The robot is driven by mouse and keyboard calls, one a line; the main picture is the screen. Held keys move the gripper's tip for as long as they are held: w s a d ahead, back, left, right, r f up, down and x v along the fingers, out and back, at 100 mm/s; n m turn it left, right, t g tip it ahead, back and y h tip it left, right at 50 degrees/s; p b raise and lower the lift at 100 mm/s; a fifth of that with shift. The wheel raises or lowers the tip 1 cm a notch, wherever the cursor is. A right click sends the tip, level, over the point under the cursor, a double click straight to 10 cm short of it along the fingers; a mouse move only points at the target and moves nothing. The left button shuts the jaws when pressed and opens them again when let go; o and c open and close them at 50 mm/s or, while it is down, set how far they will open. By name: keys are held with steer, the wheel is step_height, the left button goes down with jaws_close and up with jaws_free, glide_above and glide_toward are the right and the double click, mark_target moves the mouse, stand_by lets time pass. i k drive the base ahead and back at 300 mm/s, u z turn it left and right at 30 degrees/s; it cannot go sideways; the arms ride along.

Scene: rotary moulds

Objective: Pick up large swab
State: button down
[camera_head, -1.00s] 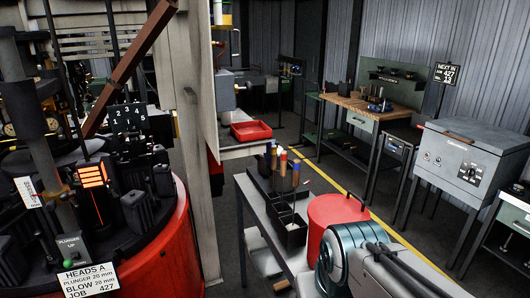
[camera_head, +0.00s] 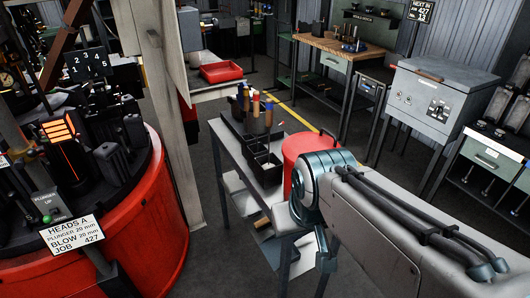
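Several upright swab-like tools with coloured tops, blue, orange and dark, stand in a black rack on the grey cart (camera_head: 222,133). One thick brown tool with a blue top (camera_head: 268,117) stands at the right of the group, and one with an orange top (camera_head: 256,104) stands beside it. I cannot tell for sure which is the large swab. My arm reaches in from the lower right, in front of the cart's right side. Its bent joint hides part of the red bucket, and my gripper does not show.
A red lidded bucket (camera_head: 296,146) stands right of the black bins (camera_head: 262,168) on the cart. A red round machine (camera_head: 150,235) and a beige post (camera_head: 170,120) stand left. A grey cabinet (camera_head: 432,95) and benches stand right. Open floor lies beyond the cart.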

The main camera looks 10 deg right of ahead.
mark_target(269, 102)
steer(key=k, duration=0.5)
steer(key=z, duration=0.75)
steer(key=i, duration=0.65)
steer(key=u, duration=0.75)
steer(key=k, duration=0.4)
steer(key=u, duration=0.35)
steer(key=i, duration=1)
steer(key=z, duration=0.45)
